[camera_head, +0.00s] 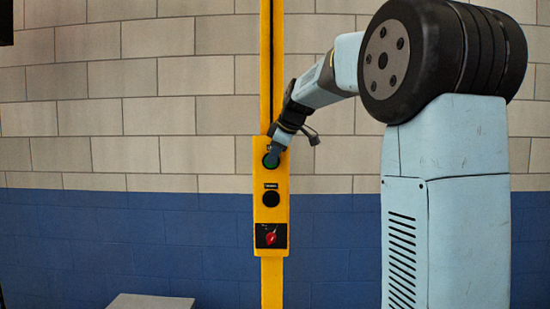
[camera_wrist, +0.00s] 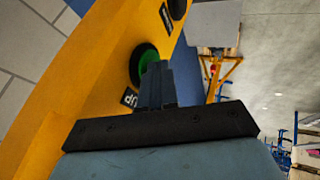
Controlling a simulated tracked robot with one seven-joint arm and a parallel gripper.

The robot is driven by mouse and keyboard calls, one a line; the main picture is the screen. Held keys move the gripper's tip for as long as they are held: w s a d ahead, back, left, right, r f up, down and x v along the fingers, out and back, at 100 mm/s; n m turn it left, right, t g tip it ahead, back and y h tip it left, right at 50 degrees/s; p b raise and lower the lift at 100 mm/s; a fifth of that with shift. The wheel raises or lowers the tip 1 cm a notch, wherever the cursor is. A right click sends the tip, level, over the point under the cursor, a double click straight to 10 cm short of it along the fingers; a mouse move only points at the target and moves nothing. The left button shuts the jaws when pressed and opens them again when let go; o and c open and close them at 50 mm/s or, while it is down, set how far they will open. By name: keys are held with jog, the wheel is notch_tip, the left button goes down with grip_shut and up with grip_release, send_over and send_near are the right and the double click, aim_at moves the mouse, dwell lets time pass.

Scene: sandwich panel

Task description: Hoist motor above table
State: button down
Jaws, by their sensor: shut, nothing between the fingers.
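A yellow control panel (camera_head: 262,222) on a yellow post carries a green button (camera_head: 267,163) at the top, a black button (camera_head: 271,198) below it and a red rotary switch (camera_head: 271,237) at the bottom. My gripper (camera_head: 274,150) is shut and empty, with its fingertips at the green button. In the wrist view, my gripper (camera_wrist: 156,68) overlaps the right edge of the green button (camera_wrist: 140,62), beside a black "UP" label (camera_wrist: 129,97). I cannot tell whether the tips touch or press the button. I cannot make out the motor in either view.
A grey flat-topped block (camera_head: 150,301) stands low at the left. The wall behind is pale block above and blue below. In the wrist view, a grey panel (camera_wrist: 212,24) with an orange frame (camera_wrist: 223,73) stands in the background above open grey floor (camera_wrist: 275,70).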

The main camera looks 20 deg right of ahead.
jog(key=shift+w+d+r, duration=0.1)
jog(key=shift+w+d, duration=0.1)
jog(key=shift+w, duration=0.3)
jog(key=shift+d, duration=0.15)
dwell(1.4)
dwell(4.9)
jog(key=s+r, duration=0.8)
jog(key=s, duration=0.1)
jog(key=shift+s+d, duration=0.2)
jog(key=shift+s, duration=0.15)
